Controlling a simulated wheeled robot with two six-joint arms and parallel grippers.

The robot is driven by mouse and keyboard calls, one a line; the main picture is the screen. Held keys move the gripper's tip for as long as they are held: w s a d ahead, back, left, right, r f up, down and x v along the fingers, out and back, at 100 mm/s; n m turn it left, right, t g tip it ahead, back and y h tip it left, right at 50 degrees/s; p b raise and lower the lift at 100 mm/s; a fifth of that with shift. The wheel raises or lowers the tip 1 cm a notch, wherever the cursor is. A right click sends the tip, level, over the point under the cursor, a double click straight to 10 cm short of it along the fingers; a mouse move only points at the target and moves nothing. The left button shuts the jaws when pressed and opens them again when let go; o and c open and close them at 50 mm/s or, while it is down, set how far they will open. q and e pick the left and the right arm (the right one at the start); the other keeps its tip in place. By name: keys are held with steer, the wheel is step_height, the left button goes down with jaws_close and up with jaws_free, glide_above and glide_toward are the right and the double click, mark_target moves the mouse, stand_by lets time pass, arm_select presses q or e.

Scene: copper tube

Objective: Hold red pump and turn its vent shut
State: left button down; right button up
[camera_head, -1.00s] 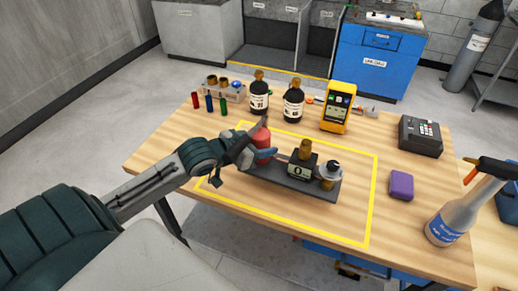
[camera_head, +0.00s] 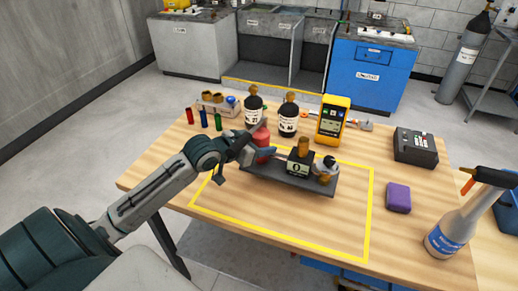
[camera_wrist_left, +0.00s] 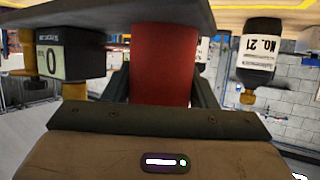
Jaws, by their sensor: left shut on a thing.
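The red pump (camera_head: 262,142) is an upright red cylinder at the left end of a dark base plate (camera_head: 310,186) on the table. My left gripper (camera_head: 262,140) is shut around the pump's side. In the left wrist view the red body (camera_wrist_left: 164,62) stands between the two dark fingers, inverted in the picture. On the same plate are a dark gauge block (camera_head: 299,164) reading 0 with a brass top, and a pale fitting with a black top (camera_head: 325,170). I cannot tell which part is the vent. My right gripper is not in view.
Two dark bottles (camera_head: 288,120) and a yellow meter (camera_head: 332,120) stand behind the plate. A purple block (camera_head: 398,197), a dark keypad device (camera_head: 415,146) and a spray bottle (camera_head: 455,228) are to the right. The table in front of the plate, inside the yellow outline (camera_head: 280,241), is clear.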

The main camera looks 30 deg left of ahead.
arm_select(q)
steer(key=shift+w+a+r, duration=0.1)
steer(key=shift+w+a, duration=0.1)
steer(key=shift+w, duration=0.4)
steer(key=shift+w+a+r, duration=0.1)
steer(key=shift+w+a, duration=0.1)
steer(key=shift+w, duration=0.35)
steer(key=shift+w+a+r, duration=0.1)
steer(key=shift+w+a, duration=0.1)
steer(key=shift+w, duration=0.4)
steer(key=shift+f+b, duration=1.45)
steer(key=shift+f, duration=1.1)
steer(key=shift+s+a+f, duration=0.1)
steer(key=shift+f, duration=0.15)
steer(key=shift+r, duration=0.1)
steer(key=c, duration=0.5)
jaws_free()
